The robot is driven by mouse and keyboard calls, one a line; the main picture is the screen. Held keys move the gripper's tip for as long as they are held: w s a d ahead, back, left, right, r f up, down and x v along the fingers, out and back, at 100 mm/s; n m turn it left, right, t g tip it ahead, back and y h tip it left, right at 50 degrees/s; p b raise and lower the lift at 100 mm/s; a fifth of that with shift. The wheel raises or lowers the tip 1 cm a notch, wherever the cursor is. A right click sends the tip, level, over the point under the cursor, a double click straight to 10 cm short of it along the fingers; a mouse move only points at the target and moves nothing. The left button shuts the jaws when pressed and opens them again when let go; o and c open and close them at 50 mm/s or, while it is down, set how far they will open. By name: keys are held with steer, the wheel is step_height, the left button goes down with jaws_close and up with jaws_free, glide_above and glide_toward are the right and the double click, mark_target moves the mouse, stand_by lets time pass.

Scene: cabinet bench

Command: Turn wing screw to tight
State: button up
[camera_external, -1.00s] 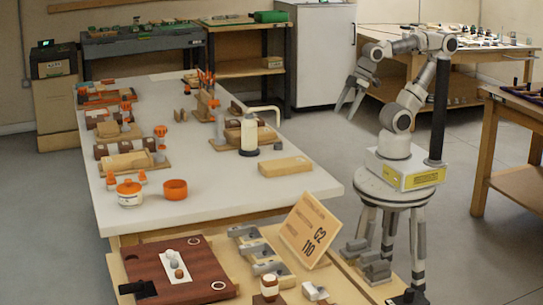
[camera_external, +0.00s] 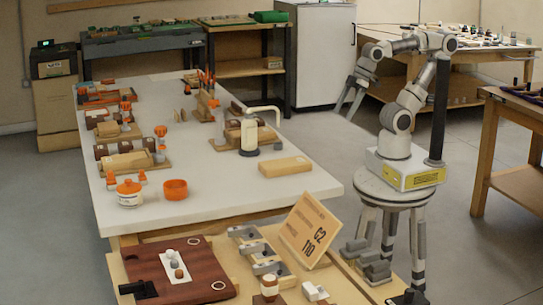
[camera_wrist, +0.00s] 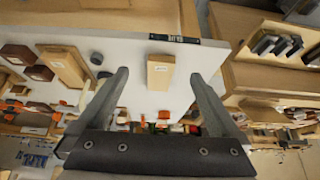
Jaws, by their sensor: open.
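I cannot make out a wing screw for certain in either view; the small fittings on the benches are too small to tell. My gripper (camera_external: 348,108) hangs in the air beyond the right edge of the white table (camera_external: 240,198), fingers pointing down. In the wrist view my gripper (camera_wrist: 159,76) has its two grey fingers spread wide, with nothing held. A pale wooden block (camera_wrist: 160,80) on the white table shows between the fingers, well beyond them.
A dark red board (camera_external: 205,268) with a white plate lies on the near bench, beside several grey-and-wood clamps and a card sign (camera_external: 310,230). Free floor lies between table and arm.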

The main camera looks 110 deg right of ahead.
steer(key=shift+w+r, duration=0.1)
steer(key=shift+c, duration=1.2)
steer(key=w+r+p, duration=0.1)
steer(key=w+a+r+n+y+p, duration=0.2)
steer(key=shift+w+r+g, duration=0.2)
steer(key=shift+r+g, duration=0.1)
steer(key=shift+r, duration=0.05)
steer(key=c, duration=0.7)
steer(key=w+a+r+n+y+p, duration=0.1)
steer(key=w+r+n+y+p, duration=0.25)
steer(key=w+r, duration=0.5)
steer(key=m+t+h+p, duration=0.2)
steer(key=m+t+h, duration=0.4)
steer(key=t, duration=0.3)
glide_above(214, 104)
steer(key=s, duration=1.6)
step_height(214, 104, down, 9)
steer(key=shift+n+y, duration=0.25)
steer(key=x, duration=1.7)
steer(key=shift+d+f+p, duration=0.1)
steer(key=shift+f+p, duration=0.25)
steer(key=shift+p, duration=0.05)
